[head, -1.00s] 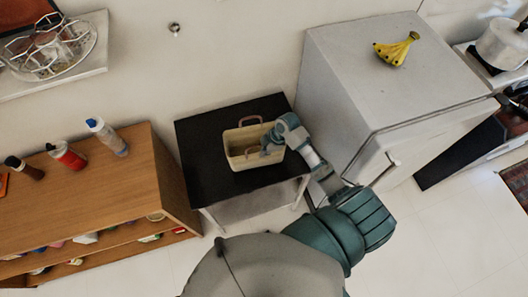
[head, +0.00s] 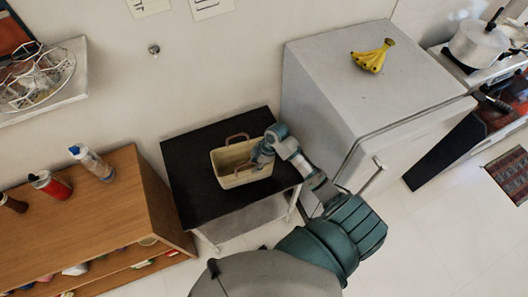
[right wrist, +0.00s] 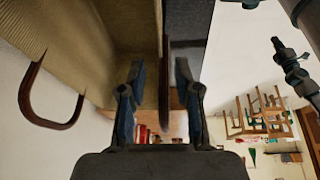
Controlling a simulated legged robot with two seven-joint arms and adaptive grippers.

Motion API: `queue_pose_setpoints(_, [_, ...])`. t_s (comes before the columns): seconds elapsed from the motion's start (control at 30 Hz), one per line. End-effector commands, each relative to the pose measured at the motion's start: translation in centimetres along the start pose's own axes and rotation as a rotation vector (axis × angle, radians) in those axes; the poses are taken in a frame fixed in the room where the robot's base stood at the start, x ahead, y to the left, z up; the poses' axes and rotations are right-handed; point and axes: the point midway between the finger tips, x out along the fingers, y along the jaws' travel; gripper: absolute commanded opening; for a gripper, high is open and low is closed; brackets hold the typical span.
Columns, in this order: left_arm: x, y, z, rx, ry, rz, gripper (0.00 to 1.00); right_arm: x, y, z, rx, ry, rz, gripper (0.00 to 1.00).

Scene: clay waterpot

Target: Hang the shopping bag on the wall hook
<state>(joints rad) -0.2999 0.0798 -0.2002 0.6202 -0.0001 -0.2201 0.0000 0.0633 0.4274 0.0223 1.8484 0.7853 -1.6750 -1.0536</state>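The shopping bag (head: 232,178), pale beige with brown handles, stands upright on a black-topped table. My right gripper (head: 260,158) is at the bag's right side. In the right wrist view, my right gripper (right wrist: 161,72) has its two fingers apart. A dark brown strip, seemingly a bag handle (right wrist: 164,85), runs between them with gaps on both sides. The other handle (right wrist: 30,100) stands out at the left of that view. The wall hook (head: 154,50) is a small metal knob on the wall, above and left of the bag, with nothing on it. My left gripper does not show.
The black table (head: 185,165) stands between a wooden shelf (head: 120,190) with bottles and a white fridge (head: 330,90) with bananas (head: 371,56) on top. A wall shelf with a wire rack (head: 40,75) is left of the hook. The wall around the hook is clear.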

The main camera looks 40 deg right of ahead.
Motion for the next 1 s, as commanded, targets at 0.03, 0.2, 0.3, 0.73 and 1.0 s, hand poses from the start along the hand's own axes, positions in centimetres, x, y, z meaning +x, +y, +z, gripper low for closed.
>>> queue_pose_setpoints(0.03, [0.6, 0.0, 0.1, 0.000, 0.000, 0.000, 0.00, -1.1, -0.3, -0.1, -0.007, -0.003, 0.005, 0.32])
queue_pose_setpoints(0.2, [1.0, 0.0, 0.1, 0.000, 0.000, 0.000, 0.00, -5.9, -0.6, -0.3, -0.004, -0.004, 0.005, 0.32])
queue_pose_setpoints(0.3, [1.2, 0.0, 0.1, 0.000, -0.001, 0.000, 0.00, -8.5, -0.6, -0.4, -0.005, -0.003, 0.004, 0.32])
queue_pose_setpoints(0.73, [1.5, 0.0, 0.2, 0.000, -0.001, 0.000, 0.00, -14.3, -0.8, -0.6, -0.001, -0.001, -0.001, 0.32])
queue_pose_setpoints(1.0, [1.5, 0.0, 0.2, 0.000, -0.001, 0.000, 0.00, -13.9, -1.0, -0.6, 0.011, -0.003, -0.002, 0.32])
